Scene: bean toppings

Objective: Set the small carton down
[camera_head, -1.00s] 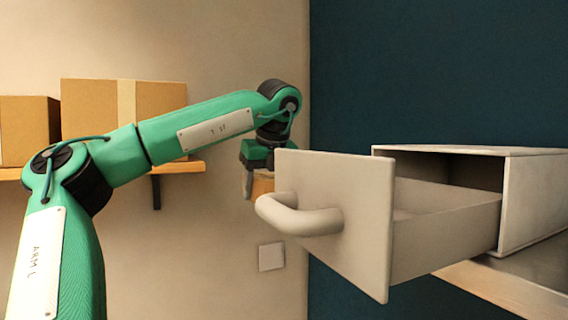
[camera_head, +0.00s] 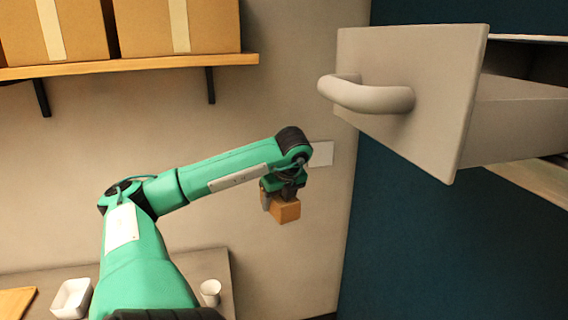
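The small carton (camera_head: 286,211) is a brown box held in the air below and left of the open drawer. My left gripper (camera_head: 279,197) is shut on it from above, with a finger showing on its left side. The far side of the carton and the other finger are hidden. My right gripper is not in view.
An open grey drawer (camera_head: 410,95) with a curved handle (camera_head: 365,97) juts out at upper right. A wooden shelf (camera_head: 130,66) holds large cartons (camera_head: 178,25) at upper left. Below, a counter (camera_head: 222,270) bears a white dish (camera_head: 71,298), a white cup (camera_head: 210,291) and a wooden board (camera_head: 15,301).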

